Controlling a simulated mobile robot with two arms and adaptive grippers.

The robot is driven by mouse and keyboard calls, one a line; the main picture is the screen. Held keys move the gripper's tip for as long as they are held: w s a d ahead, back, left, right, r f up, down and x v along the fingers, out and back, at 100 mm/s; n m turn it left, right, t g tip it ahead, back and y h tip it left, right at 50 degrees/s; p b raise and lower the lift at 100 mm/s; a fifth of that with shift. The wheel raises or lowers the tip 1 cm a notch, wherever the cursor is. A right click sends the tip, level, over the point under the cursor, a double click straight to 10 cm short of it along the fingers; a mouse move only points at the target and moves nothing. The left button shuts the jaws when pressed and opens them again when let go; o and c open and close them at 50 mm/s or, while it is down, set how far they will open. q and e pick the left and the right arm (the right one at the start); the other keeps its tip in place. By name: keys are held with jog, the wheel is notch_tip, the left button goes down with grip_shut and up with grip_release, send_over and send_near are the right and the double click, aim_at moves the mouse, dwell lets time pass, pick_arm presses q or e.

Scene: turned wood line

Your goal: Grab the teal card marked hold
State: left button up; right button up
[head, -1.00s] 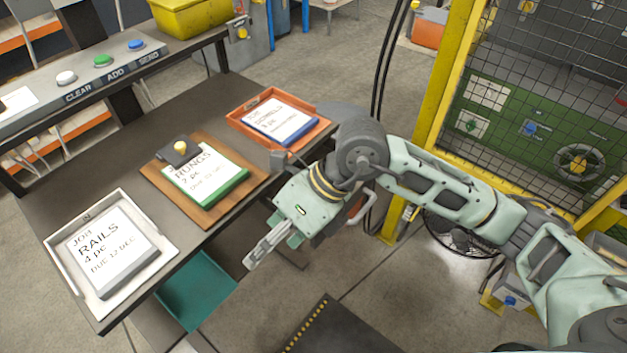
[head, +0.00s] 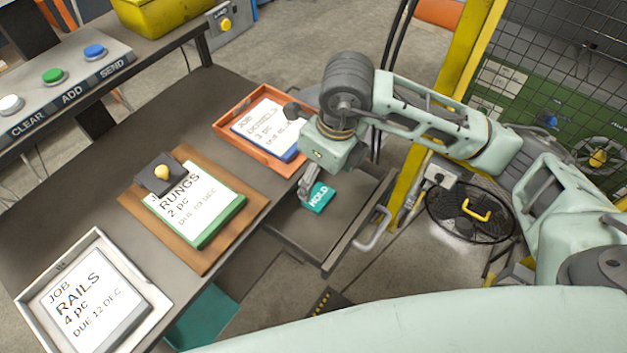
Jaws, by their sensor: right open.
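The teal card marked HOLD (head: 320,199) lies in an open drawer (head: 345,217) at the right end of the bench. My right gripper (head: 304,196) is open and points down at the card's left edge. Its fingers are small here and partly seen, and I cannot tell whether they touch the card. My left gripper is not in view.
On the bench are an orange tray (head: 225,128) with a blue-edged card, a wooden board (head: 133,205) with the green RUNGS card, and a white tray (head: 22,312) with the RAILS card. A yellow post (head: 412,172) and a fan (head: 440,206) stand right of the drawer.

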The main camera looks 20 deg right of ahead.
aim_at(319, 196)
jog(key=f+p, duration=0.2)
jog(key=f, duration=0.1)
jog(key=shift+s+f, duration=0.25)
jog(key=shift+s, duration=0.15)
jog(key=f, duration=0.1)
jog(key=f+p, duration=0.1)
jog(key=shift+w+f, duration=0.35)
jog(key=shift+w, duration=0.05)
jog(key=shift+f, duration=0.35)
jog(key=shift+c, duration=0.3)
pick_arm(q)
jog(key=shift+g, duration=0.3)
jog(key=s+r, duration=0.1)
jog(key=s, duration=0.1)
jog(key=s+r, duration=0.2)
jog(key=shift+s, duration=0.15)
pick_arm(e)
jog(key=c, duration=1)
